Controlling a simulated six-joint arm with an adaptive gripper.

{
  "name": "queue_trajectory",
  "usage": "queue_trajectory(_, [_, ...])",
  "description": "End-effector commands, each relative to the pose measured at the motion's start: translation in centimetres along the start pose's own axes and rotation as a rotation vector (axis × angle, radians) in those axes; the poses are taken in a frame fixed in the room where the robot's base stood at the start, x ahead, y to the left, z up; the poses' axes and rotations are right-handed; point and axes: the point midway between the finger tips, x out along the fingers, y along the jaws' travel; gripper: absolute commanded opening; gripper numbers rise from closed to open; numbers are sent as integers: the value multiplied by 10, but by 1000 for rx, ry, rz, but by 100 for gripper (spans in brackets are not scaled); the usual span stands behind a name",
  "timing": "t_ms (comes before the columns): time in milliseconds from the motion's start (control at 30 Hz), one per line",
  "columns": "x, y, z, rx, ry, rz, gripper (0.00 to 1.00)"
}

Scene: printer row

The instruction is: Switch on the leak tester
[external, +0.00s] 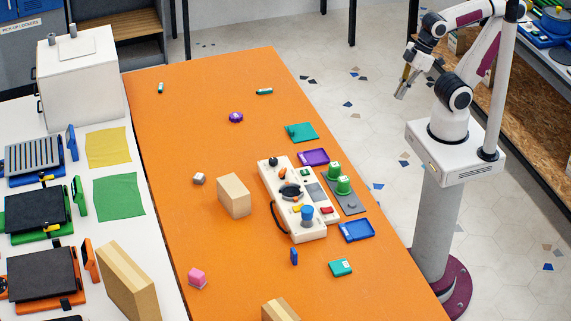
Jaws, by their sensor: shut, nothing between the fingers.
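A cream-white device (299,204), which looks like the leak tester, lies on the orange table (225,130) right of the middle. Its top carries a black knob (273,161), an orange lever-like part (283,173), a dark round part (290,191), a blue cylinder (307,213), and small yellow and red parts. A black handle is on its left side. Which part switches it on, and its state, I cannot tell. My gripper (401,92) is shut and empty, raised near my base, up and right of the device and far from it.
Two green cylinders (339,178) stand on a grey plate close right of the device. Purple (314,157) and blue (357,230) trays lie beside it. A wooden block (234,195) stands to its left. The table's far part is mostly clear. A white bench with printers runs along the left.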

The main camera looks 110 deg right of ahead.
Motion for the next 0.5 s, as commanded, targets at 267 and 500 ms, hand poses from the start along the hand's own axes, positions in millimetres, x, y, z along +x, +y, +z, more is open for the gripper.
queue_trajectory(267, [17, -10, -9, -40, -80, -16, 0])
queue_trajectory(500, [29, -20, -25, -75, -130, -26, 0])
